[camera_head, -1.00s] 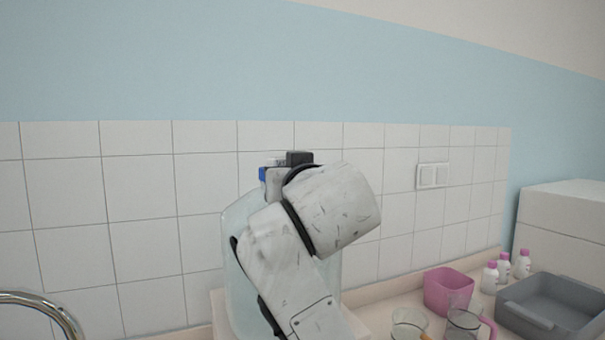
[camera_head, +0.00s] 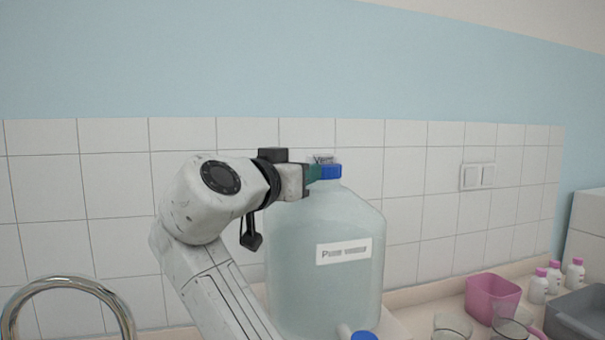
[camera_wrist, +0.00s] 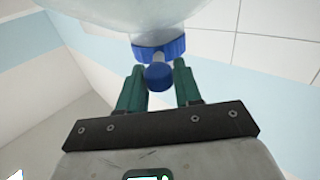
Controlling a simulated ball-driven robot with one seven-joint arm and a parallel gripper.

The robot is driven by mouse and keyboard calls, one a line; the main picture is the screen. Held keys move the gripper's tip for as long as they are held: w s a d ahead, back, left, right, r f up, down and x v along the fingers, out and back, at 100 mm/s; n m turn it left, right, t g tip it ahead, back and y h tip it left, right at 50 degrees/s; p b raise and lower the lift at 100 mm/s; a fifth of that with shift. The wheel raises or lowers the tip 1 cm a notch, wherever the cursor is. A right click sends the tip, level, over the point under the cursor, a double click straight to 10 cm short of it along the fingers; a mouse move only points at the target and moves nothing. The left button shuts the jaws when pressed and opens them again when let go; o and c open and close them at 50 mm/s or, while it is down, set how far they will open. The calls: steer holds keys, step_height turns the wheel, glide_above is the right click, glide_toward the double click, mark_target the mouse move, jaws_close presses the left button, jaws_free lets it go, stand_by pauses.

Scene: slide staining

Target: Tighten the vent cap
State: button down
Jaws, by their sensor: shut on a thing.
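A large translucent carboy (camera_head: 325,285) with a white label stands upright in the head view. Its wide blue lid (camera_head: 330,171) is on top; the ribbed lid also shows in the wrist view (camera_wrist: 160,48). A small round blue vent cap (camera_wrist: 158,77) sits on a pale stem beside the lid in the wrist view. My gripper (camera_wrist: 158,72) has its two green fingers on either side of this vent cap, shut on it. In the head view my gripper (camera_head: 314,173) reaches the lid from the left, and I cannot make out the vent cap there.
A blue-tipped spigot (camera_head: 364,335) is at the carboy's lower front. A metal faucet (camera_head: 65,284) is at lower left. A pink container (camera_head: 492,296), glass beakers (camera_head: 452,327), pink-capped bottles (camera_head: 539,288) and a grey tray (camera_head: 578,318) are at right. A tiled wall stands behind.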

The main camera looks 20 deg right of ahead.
stand_by(0.4)
steer(key=c, duration=0.9)
jaws_free()
steer(key=shift+w, duration=0.1)
steer(key=b+v, duration=0.2)
steer(key=v, duration=0.8)
steer(key=shift+s+a, duration=0.2)
steer(key=shift+a, duration=0.1)
steer(key=shift+r, duration=0.15)
